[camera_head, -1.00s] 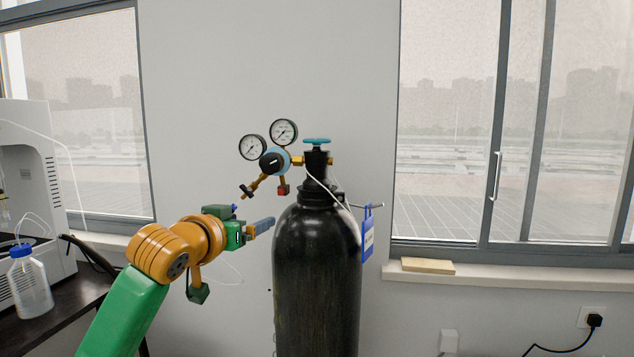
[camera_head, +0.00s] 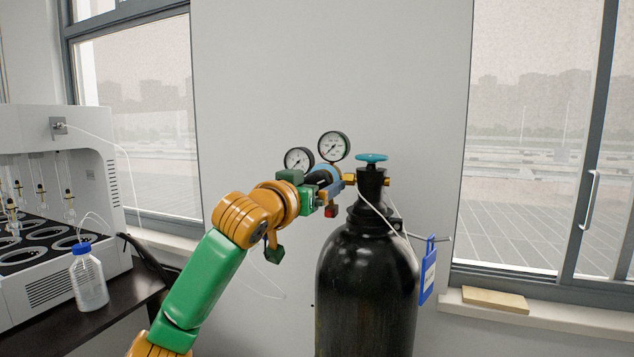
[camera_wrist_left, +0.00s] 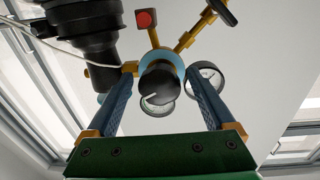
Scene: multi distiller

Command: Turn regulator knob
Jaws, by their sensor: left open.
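The regulator knob (camera_wrist_left: 160,84) is a black round knob with a white mark, on a blue regulator body. In the left wrist view it sits between the two blue fingers of my left gripper (camera_wrist_left: 164,86), which is open with a gap on both sides. In the head view my left gripper (camera_head: 332,189) is at the regulator (camera_head: 326,171), below the gauges, and largely hides the knob. Two round gauges (camera_head: 334,145) rise above the regulator. It is mounted at the valve of a black gas cylinder (camera_head: 367,285). My right gripper is not in view.
A teal valve handwheel (camera_head: 371,157) tops the cylinder, and a blue tag (camera_head: 428,270) hangs at its right. A white distiller (camera_head: 60,190) and a blue-capped bottle (camera_head: 88,278) stand on the dark table at left. The wall behind is bare.

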